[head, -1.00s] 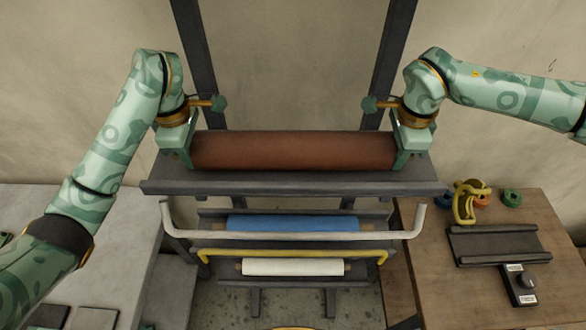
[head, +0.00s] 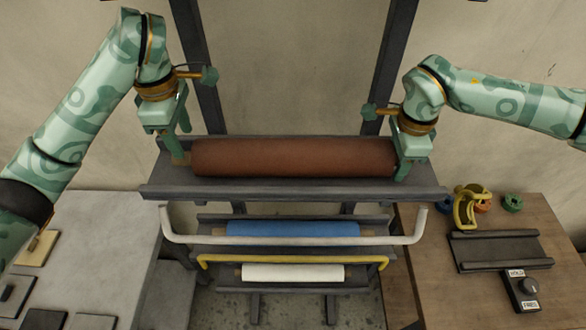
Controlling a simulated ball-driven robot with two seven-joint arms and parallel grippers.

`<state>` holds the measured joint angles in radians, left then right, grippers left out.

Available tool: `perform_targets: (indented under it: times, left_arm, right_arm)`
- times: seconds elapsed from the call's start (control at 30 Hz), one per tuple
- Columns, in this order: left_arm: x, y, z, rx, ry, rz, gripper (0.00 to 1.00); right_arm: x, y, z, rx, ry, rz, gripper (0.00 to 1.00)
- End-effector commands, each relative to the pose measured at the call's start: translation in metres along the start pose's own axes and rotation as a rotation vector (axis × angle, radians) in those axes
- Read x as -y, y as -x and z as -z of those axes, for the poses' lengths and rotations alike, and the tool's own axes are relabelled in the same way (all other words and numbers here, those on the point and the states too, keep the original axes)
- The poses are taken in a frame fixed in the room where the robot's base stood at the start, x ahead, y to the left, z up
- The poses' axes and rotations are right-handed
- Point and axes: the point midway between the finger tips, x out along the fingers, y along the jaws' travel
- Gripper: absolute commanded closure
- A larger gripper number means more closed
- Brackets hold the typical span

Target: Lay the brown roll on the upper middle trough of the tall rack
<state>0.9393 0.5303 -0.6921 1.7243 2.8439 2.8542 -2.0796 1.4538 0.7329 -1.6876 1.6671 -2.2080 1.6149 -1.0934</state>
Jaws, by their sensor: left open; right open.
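The brown roll (head: 293,158) lies level along the upper trough (head: 290,190) of the tall dark rack (head: 393,65). My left gripper (head: 178,150) is open, just above and beside the roll's left end, where a short core stub shows. My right gripper (head: 408,172) is open at the roll's right end, with its fingers down around or beside that end; I cannot tell whether they touch it. The right core end is hidden behind the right gripper.
Below the trough are a white bar (head: 290,239), a blue roll (head: 292,230), a yellow bar (head: 290,256) and a white roll (head: 293,272). A wooden table (head: 440,300) at right holds a dark cradle (head: 500,248), a knob box (head: 522,290) and tape rolls. A grey table (head: 110,235) stands at left.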

Motion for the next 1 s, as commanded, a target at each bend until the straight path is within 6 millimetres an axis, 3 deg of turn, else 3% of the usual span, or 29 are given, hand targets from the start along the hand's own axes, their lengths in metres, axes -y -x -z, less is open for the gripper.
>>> perform_targets:
  times: [0.17, 0.63, 0.8, 1.0]
  left_arm:
    - [0.000, 0.002, 0.000, 0.000, 0.001, 0.001, 0.50]
    - [0.000, 0.002, 0.000, 0.000, 0.000, 0.001, 0.50]
    - [0.000, 0.002, 0.000, 0.000, 0.000, 0.001, 0.50]
    - [0.000, 0.002, 0.000, 0.000, 0.000, 0.001, 0.50]
  right_arm:
    - [0.001, 0.009, 0.000, 0.001, 0.001, 0.003, 0.50]
    - [0.001, 0.106, 0.000, 0.000, 0.000, 0.002, 0.50]
    - [0.001, 0.119, 0.000, 0.000, -0.001, -0.001, 0.50]
    - [0.001, 0.120, 0.000, 0.000, 0.000, -0.001, 0.50]
